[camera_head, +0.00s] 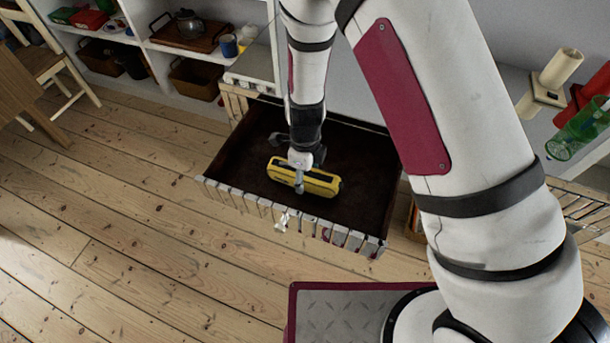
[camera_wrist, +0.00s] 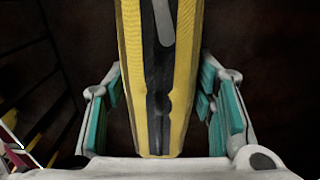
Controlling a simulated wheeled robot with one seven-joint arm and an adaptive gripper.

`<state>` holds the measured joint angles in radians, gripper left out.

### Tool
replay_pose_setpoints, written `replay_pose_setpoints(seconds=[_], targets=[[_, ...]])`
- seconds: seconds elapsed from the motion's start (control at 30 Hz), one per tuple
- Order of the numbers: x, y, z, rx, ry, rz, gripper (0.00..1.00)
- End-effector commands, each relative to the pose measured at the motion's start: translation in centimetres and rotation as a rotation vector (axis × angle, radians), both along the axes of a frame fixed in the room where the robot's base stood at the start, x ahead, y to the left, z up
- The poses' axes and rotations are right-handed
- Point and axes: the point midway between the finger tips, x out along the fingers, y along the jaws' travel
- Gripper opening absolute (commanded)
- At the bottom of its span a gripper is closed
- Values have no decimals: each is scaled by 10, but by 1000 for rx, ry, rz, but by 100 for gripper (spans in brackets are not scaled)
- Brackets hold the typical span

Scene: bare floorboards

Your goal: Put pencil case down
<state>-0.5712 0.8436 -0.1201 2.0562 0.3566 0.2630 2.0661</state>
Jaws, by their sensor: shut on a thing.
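The pencil case (camera_head: 322,184) is a yellow and black oblong. In the head view it is inside or just above an open drawer with a dark brown bottom (camera_head: 350,155). My gripper (camera_head: 299,184) reaches down from above and is shut on the pencil case near its middle. In the wrist view the pencil case (camera_wrist: 182,75) runs lengthwise between the teal finger pads of my gripper (camera_wrist: 160,105). I cannot tell whether the case touches the drawer bottom. My wrist and fingers hide part of it.
The drawer's slatted front (camera_head: 290,215) forms a low wall on the near side. White shelves (camera_head: 150,40) with trays, a teapot and a blue mug stand behind. A wooden chair (camera_head: 45,65) is at the upper left. The floorboards (camera_head: 110,200) at left are clear.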

Motion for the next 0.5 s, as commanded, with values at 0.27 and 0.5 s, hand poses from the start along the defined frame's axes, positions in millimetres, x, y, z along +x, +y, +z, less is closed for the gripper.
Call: replay_pose_setpoints(seconds=[0.27,0.5], targets=[[1,0,-6,0,-2,-1,18],[0,0,-9,1,-1,-1,69]])
